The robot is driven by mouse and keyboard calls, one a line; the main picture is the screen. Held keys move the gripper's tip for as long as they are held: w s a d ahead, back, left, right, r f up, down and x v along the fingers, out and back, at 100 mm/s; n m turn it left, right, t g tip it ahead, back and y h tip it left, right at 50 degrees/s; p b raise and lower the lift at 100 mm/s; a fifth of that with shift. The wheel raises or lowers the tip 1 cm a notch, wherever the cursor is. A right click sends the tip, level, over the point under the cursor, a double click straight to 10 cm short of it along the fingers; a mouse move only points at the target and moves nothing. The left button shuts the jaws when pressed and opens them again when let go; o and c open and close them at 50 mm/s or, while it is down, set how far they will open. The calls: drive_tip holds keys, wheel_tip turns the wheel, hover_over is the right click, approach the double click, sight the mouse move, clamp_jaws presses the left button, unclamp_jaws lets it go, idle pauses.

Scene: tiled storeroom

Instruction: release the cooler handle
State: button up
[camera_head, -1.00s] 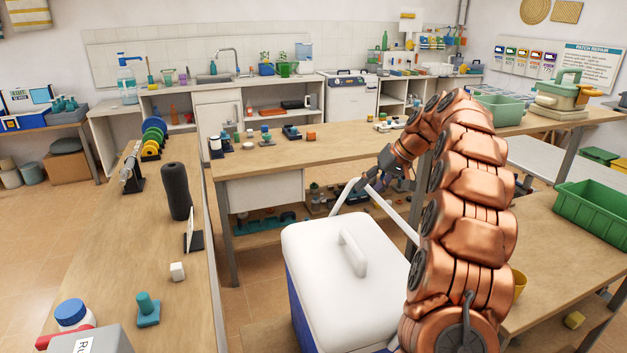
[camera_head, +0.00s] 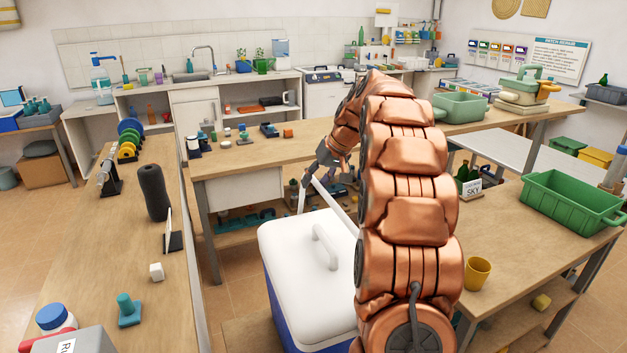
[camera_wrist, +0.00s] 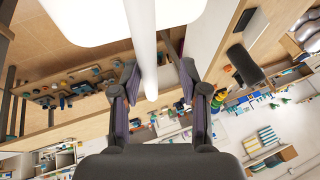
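The cooler (camera_head: 290,240) has a white lid with a small raised grip and a blue body. Its white carrying handle (camera_head: 337,204) stands raised behind the lid. My gripper (camera_head: 322,182) is at the top of this handle, with its fingers spread. In the wrist view the handle (camera_wrist: 148,55) runs as a white bar between the two fingers of my gripper (camera_wrist: 157,72), nearer the left finger. Gaps show on both sides of the bar. The white lid (camera_wrist: 95,15) fills the top of that view. My copper arm hides the cooler's right side.
A long wooden bench (camera_head: 95,245) with small items stands left of the cooler. Another bench (camera_head: 270,155) stands behind it, with a shelf below. A right-hand table (camera_head: 520,260) carries a green crate (camera_head: 570,205) and a yellow cup (camera_head: 477,273).

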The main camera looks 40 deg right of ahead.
drive_tip(key=shift+r, duration=0.1)
drive_tip(key=p+v, duration=0.1)
drive_tip(key=v, duration=0.7)
drive_tip(key=shift+s+r+p, duration=0.2)
drive_tip(key=shift+r+p, duration=0.15)
idle(0.8)
drive_tip(key=shift+d, duration=0.1)
